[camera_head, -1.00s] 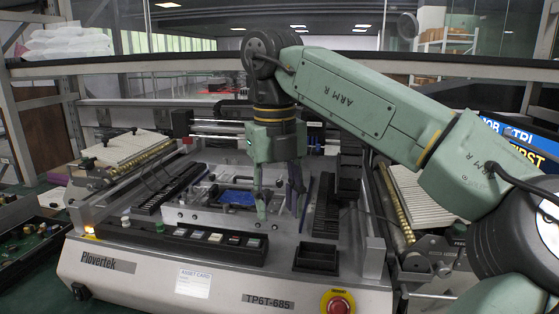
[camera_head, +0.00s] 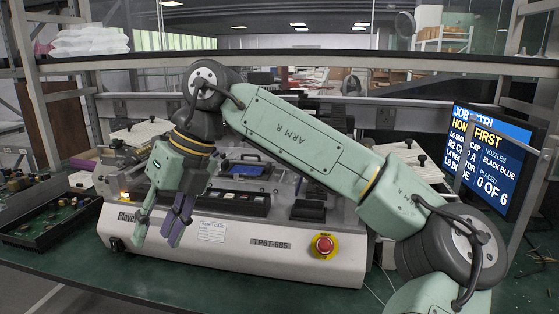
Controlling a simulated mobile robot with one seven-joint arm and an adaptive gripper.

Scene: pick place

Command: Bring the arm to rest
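My gripper (camera_head: 159,237) hangs from the green arm, pointing down and slightly left. It is in front of the left part of the machine's front panel and hides part of the nameplate. One green finger and two purple fingers show, with a clear gap between the green and the purple, and nothing is seen held. My green arm (camera_head: 290,140) stretches from the lower right up across the picture, then bends down at the dark joint at upper left.
The pick-and-place machine (camera_head: 280,245) stands on the green bench, with a red stop button (camera_head: 324,245) in front. A dark tray of boards (camera_head: 45,215) lies at left. A screen (camera_head: 493,158) reading "0 OF 6" stands at right. A shelf rail (camera_head: 330,53) crosses behind the arm.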

